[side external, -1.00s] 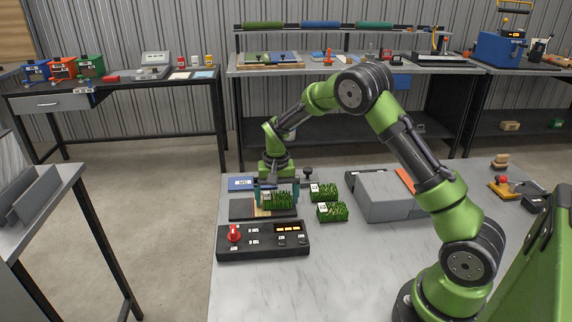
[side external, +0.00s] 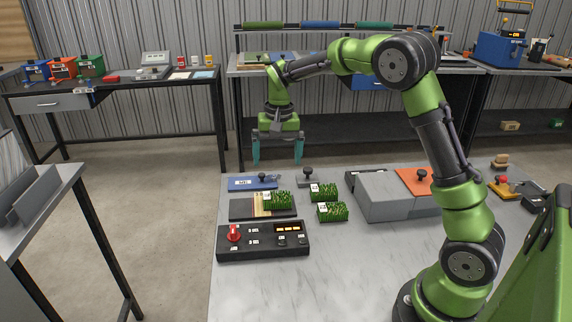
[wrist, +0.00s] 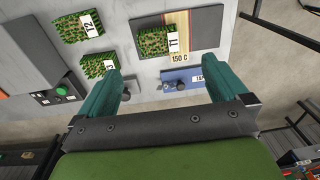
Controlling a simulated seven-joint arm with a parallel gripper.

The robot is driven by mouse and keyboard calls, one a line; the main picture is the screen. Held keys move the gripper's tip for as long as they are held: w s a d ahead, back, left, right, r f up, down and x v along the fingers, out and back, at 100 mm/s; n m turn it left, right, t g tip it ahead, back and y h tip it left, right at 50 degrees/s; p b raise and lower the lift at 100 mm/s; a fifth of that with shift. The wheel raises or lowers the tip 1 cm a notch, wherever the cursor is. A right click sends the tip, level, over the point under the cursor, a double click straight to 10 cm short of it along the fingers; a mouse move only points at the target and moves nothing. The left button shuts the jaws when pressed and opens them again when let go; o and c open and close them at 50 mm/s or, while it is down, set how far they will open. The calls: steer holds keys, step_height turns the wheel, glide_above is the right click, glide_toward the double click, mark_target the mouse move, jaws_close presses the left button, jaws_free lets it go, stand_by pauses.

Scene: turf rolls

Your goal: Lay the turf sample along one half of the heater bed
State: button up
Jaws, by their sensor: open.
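The turf sample, a green grass block tagged T1 (wrist: 180,45), lies on the dark heater bed (side external: 243,210). In the side view the turf (side external: 279,201) sits on the right part of the bed, with a pale striped band showing to its left. In the wrist view a "150 C" label (wrist: 180,58) shows on the bed at the turf's end. My gripper (side external: 278,160) hangs well above the bed, open and empty, fingers pointing down. In the wrist view its teal fingers (wrist: 165,85) are wide apart, clear of the turf.
Two more turf blocks, (side external: 324,192) and (side external: 332,211), lie right of the bed. A control box (side external: 263,240) with a red knob stands in front. A blue plate (side external: 252,183) lies behind. A grey box (side external: 385,197) stands farther right. The front table area is clear.

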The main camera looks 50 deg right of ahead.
steer(key=s+a+r+n+t+y, duration=0.1)
steer(key=s+a+r+n+t, duration=0.15)
steer(key=s+a+r, duration=0.55)
steer(key=s+a+n+t, duration=0.2)
steer(key=s+a+t, duration=0.1)
steer(key=s, duration=1.2)
steer(key=shift+r+t+y, duration=0.35)
steer(key=shift+t+y, duration=0.05)
steer(key=shift+t, duration=0.15)
